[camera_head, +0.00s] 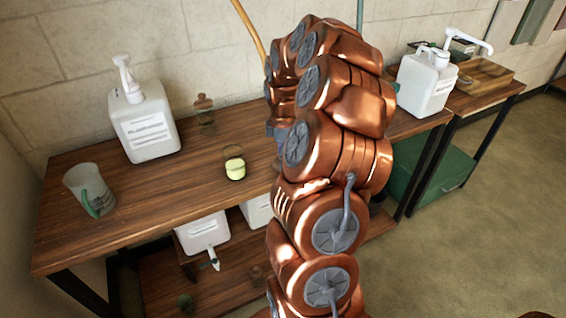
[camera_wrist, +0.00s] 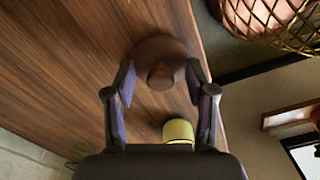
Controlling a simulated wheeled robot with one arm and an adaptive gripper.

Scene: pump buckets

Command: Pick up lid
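In the wrist view a round dark-brown wooden lid (camera_wrist: 160,62) with a raised knob is in front of my gripper (camera_wrist: 161,70). It appears between the two fingertips, with the knob facing the camera. The fingers are spread apart; I cannot tell whether either touches the lid's rim. In the head view my copper arm hides the gripper and this lid.
A pale yellow candle-like jar (camera_head: 235,168) stands on the wooden table (camera_head: 120,205); it also shows below the lid in the wrist view (camera_wrist: 178,131). A white pump bottle (camera_head: 147,122), a glass mug (camera_head: 90,190) and a small jar with a brown top (camera_head: 204,110) stand further left.

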